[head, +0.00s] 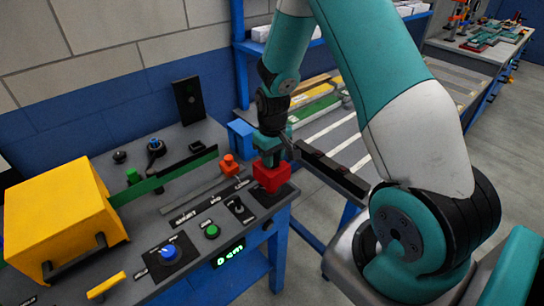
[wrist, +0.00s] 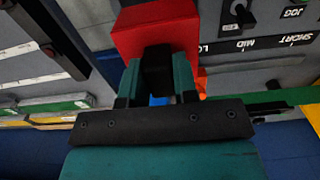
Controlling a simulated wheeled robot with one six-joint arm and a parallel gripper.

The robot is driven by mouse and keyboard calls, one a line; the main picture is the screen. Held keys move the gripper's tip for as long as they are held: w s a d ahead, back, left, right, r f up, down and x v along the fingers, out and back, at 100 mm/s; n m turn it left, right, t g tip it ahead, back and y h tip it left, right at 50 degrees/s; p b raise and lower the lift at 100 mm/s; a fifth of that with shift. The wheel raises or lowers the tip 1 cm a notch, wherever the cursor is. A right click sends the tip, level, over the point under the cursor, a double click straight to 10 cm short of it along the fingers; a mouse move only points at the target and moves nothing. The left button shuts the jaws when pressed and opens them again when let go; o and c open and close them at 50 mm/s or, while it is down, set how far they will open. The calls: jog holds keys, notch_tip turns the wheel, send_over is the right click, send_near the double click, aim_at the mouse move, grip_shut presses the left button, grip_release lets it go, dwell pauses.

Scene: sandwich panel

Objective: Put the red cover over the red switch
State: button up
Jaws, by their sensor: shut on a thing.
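The red cover (head: 271,178) is a boxy red block at the right end of the panel, above or on a dark square plate (head: 284,194). In the wrist view it is the red block (wrist: 155,30) at the top. My gripper (head: 269,154) is directly over it, pointing down. In the wrist view my gripper's teal fingers (wrist: 157,82) are shut on a black part that seems to be the cover's handle. I cannot tell whether the cover touches the plate. No red switch shows under the cover; that spot is hidden.
An orange-red knob (head: 230,164) stands just left of the cover. A long green strip (head: 165,178) runs from a yellow box (head: 62,218). A blue knob (head: 169,252), a green button (head: 212,231) and a black toggle (head: 237,205) are on the panel front.

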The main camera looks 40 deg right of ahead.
jog(key=shift+f, duration=0.2)
jog(key=shift+f+b, duration=0.75)
jog(key=shift+f, duration=0.1)
jog(key=shift+f, duration=0.1)
jog(key=shift+f+b, duration=1.05)
jog(key=shift+f, duration=0.4)
jog(key=o, duration=1)
jog(key=shift+o, duration=0.2)
